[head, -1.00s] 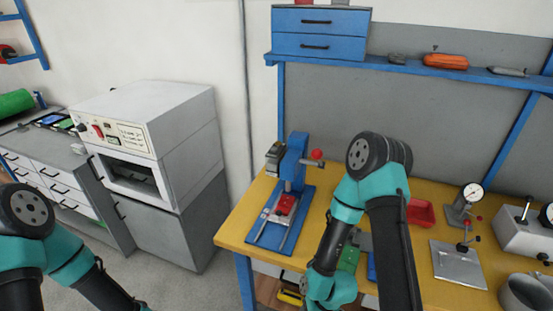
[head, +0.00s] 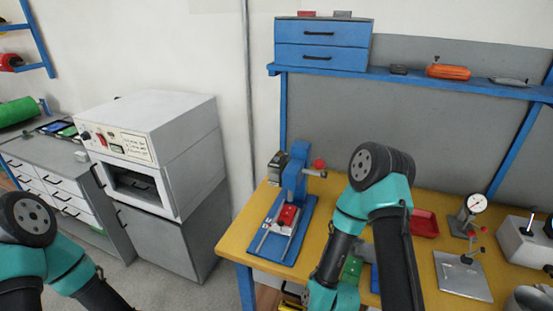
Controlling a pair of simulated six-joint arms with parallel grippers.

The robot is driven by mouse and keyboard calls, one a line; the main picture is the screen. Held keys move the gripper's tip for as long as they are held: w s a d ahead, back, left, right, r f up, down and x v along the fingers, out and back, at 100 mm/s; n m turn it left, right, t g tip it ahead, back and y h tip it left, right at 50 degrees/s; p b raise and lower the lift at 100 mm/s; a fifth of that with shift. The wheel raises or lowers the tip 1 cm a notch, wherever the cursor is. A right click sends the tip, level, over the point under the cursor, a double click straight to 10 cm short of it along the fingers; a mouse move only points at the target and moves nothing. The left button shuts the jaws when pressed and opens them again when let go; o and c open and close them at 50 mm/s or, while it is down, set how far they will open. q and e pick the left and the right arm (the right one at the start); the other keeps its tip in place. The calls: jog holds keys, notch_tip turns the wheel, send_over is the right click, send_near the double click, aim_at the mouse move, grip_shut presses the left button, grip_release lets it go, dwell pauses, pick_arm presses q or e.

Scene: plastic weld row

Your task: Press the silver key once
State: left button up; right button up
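I cannot make out a silver key with certainty in the head view. A blue press (head: 297,178) with a red-knobbed lever stands on the yellow bench, and a red block (head: 288,215) sits on its base between pale rails. A small dark grey box (head: 275,168) stands beside its column. A white oven (head: 150,130) has a front panel with a dark knob, a red switch and small controls too small to tell apart. My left arm enters at the lower left and my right arm crosses the bench front. Both grippers are below the picture.
The yellow bench (head: 235,243) also carries a red tray (head: 424,223), a dial gauge stand (head: 469,212) and a grey machine (head: 528,243) at right. A blue shelf (head: 410,80) runs above. Grey drawers (head: 55,185) stand at far left. Bare floor lies between the oven cabinet and bench.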

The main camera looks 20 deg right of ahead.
grip_shut()
dwell(0.3)
dwell(1.3)
